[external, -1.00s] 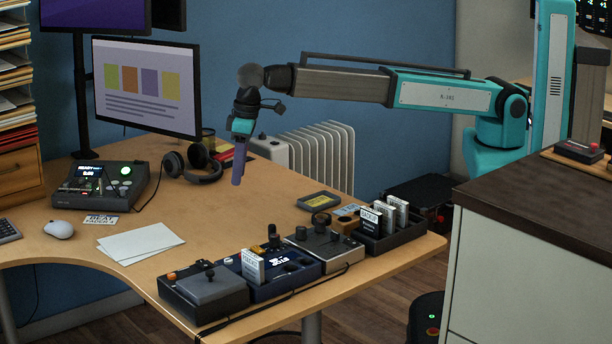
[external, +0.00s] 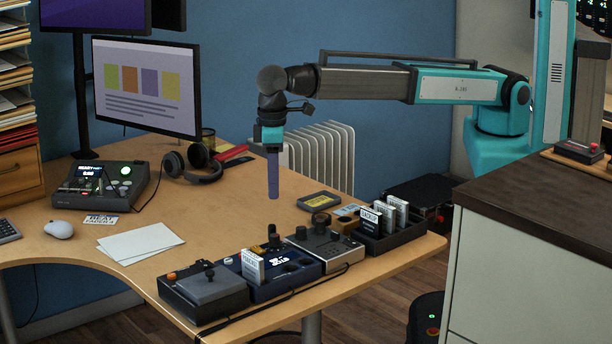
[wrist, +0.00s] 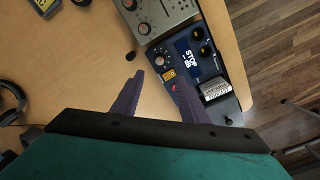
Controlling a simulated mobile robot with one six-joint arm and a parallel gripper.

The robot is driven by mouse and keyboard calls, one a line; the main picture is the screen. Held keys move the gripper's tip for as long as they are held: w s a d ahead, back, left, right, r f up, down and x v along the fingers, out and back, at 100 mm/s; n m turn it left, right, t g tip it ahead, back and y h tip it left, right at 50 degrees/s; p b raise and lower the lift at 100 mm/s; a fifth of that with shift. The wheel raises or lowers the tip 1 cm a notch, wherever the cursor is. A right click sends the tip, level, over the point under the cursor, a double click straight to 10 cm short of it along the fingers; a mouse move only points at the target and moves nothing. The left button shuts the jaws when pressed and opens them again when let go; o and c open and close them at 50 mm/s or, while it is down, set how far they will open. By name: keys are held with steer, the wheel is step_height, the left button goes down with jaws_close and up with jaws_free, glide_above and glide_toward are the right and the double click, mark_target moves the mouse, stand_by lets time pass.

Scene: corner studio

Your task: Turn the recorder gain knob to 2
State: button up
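A blue device (external: 290,285) with a lit screen stands on the desk's front part; it looks like the recorder. In the wrist view its screen (wrist: 190,58) reads STOP, with small dark knobs (wrist: 160,60) at its left edge and black round parts at the right. I cannot read a gain label or a knob setting. My gripper (external: 274,194) points straight down above the desk, behind the blue device and well clear of it. In the wrist view my gripper (wrist: 159,80) has its two purple fingers apart, with nothing held between them.
A silver device (external: 325,248) with knobs adjoins the blue one. A black joystick box (external: 205,290) is on its left, and a dark card tray (external: 392,235) stands at the right. Headphones (external: 193,165) lie farther back. The middle of the desk is clear.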

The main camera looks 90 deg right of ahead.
mark_target(274, 235)
steer(key=shift+f, duration=0.15)
steer(key=shift+d+f+p, duration=0.15)
steer(key=shift+f+p, duration=1.5)
steer(key=shift+f, duration=5.1)
steer(key=shift+c, duration=0.4)
jaws_close()
steer(key=shift+n, duration=0.4)
steer(key=n+b, duration=0.1)
steer(key=n, duration=0.3)
steer(key=shift+n+b, duration=0.3)
steer(key=shift+b, duration=0.1)
steer(key=shift+n, duration=1.2)
